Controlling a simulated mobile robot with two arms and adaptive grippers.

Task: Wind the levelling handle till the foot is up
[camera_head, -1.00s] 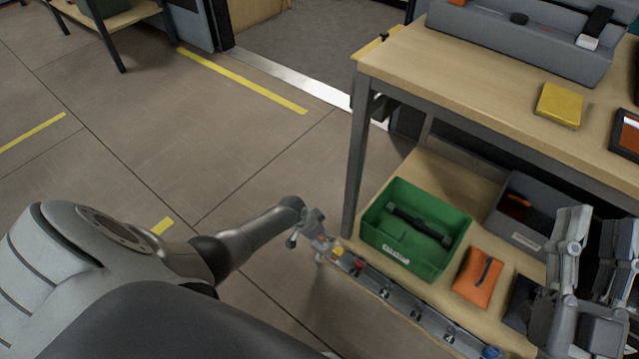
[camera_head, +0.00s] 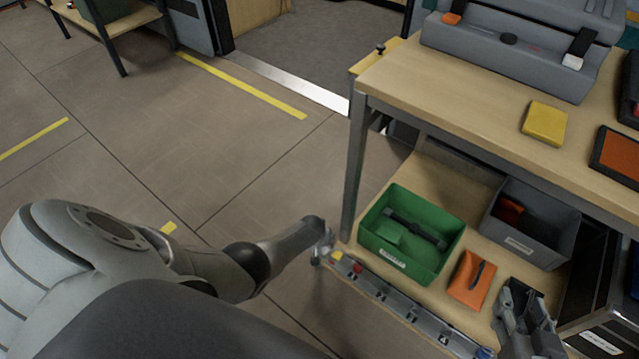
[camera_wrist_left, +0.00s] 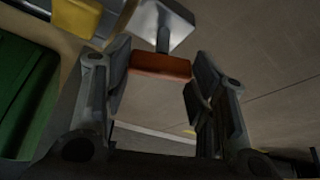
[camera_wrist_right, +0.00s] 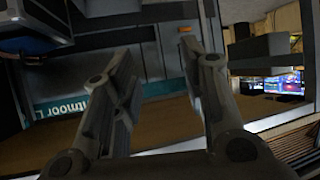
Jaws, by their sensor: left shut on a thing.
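In the left wrist view an orange-red bar grip (camera_wrist_left: 160,66) on a short grey stem lies between the finger pads of my left gripper (camera_wrist_left: 158,84); I take it for the levelling handle. The gripper is shut on it. A pale grey metal piece (camera_wrist_left: 172,28) shows behind the stem. In the head view my left gripper (camera_head: 322,252) is low at the near corner of the bench, and the handle is hidden there. I cannot make out the foot or its height. My right gripper (camera_head: 528,325) is open and empty at the lower right; its spread fingers show in the right wrist view (camera_wrist_right: 160,95).
The bench's lower shelf holds a green bin (camera_head: 390,258), a grey bin (camera_head: 530,240) and an orange pouch (camera_head: 470,280). A metal rail (camera_head: 405,305) runs along its front edge. The bench leg (camera_head: 354,170) stands beside my left gripper. Floor on the left is clear.

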